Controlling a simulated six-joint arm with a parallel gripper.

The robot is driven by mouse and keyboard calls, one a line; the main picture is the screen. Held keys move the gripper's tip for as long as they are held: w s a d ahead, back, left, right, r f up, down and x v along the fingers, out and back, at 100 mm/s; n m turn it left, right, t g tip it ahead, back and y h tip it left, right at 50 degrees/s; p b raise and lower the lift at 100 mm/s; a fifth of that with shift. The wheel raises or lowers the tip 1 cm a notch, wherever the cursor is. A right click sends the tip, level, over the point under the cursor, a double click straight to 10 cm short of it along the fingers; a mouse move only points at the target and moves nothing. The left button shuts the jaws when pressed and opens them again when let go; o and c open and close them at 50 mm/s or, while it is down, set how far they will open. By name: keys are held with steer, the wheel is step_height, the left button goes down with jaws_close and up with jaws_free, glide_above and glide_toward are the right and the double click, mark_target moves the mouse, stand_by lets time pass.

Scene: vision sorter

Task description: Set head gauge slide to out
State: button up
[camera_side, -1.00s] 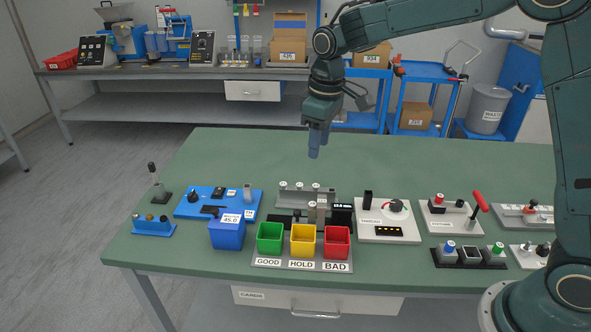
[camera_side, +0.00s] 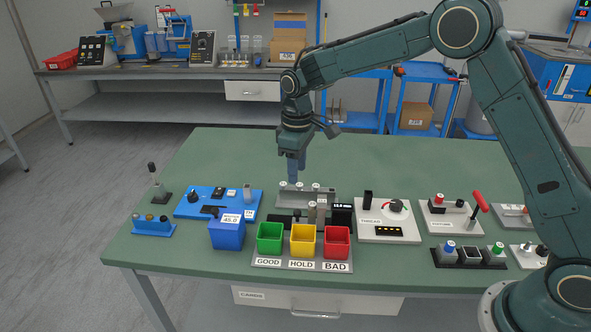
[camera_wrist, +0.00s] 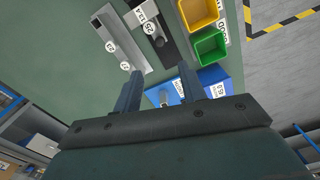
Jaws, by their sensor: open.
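My gripper (camera_side: 293,180) points down above the back left part of the grey rack, its fingers apart and empty. Both fingers (camera_wrist: 160,88) show in the wrist view with a gap between them. A gauge with a black base and small lit display (camera_side: 342,206) stands just in front of the grey rack (camera_side: 325,197); grey upright blocks (camera_side: 316,212) stand on its base. The wrist view shows this black gauge base (camera_wrist: 165,48) at the top, with a round white tag (camera_wrist: 149,28) on a grey block. I cannot tell which part is the slide or its position.
Green (camera_side: 269,238), yellow (camera_side: 303,240) and red (camera_side: 337,242) bins stand in front of the gauge. A blue fixture (camera_side: 205,209) and a blue box (camera_side: 227,236) are left, a white dial panel (camera_side: 388,220) right. The green table behind the rack is clear.

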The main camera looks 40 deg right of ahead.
mark_target(297, 211)
step_height(297, 211, down, 12)
steer(key=shift+f, duration=0.2)
stand_by(0.4)
steer(key=shift+c, duration=0.2)
jaws_close()
